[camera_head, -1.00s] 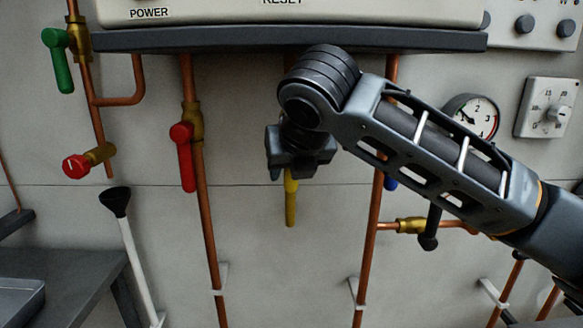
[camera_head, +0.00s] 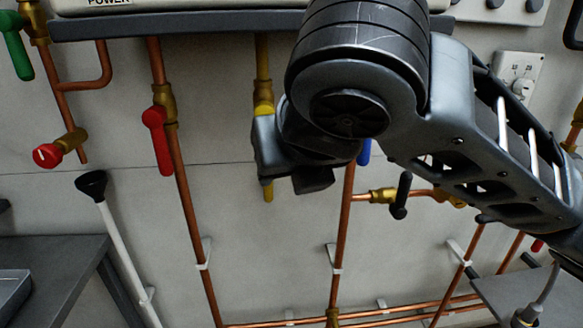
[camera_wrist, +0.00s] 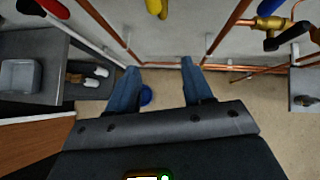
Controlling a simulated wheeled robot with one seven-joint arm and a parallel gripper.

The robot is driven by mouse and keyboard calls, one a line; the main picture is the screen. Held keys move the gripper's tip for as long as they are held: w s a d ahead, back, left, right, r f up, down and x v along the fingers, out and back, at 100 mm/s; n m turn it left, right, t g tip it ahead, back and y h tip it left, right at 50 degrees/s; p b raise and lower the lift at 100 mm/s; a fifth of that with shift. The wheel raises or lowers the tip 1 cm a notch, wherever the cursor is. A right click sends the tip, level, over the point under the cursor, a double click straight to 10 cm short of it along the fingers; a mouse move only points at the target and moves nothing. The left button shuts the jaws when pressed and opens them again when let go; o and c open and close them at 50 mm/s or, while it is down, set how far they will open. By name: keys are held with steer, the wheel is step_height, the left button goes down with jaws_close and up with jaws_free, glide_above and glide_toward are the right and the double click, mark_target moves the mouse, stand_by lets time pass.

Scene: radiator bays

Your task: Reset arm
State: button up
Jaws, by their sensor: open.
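My gripper (camera_wrist: 160,70) is open and empty in the wrist view, its two dark blue-grey fingers apart with floor and wall base between them. In the head view my gripper (camera_head: 290,160) is at centre, in front of the yellow-handled valve (camera_head: 268,191), covering part of it. My own wrist and forearm hide most of its fingers there. The yellow handle also shows at the top of the wrist view (camera_wrist: 157,8). I cannot tell any contact between gripper and valve.
A red lever (camera_head: 157,140), a green lever (camera_head: 17,45) and a red knob (camera_head: 47,155) are on copper pipes at left. A black lever (camera_head: 402,195) and a partly hidden blue handle (camera_head: 364,152) are right of centre. A grey bench (camera_head: 60,265) stands lower left.

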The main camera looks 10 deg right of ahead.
steer(key=shift+s+d, duration=0.1)
steer(key=shift+s, duration=0.6)
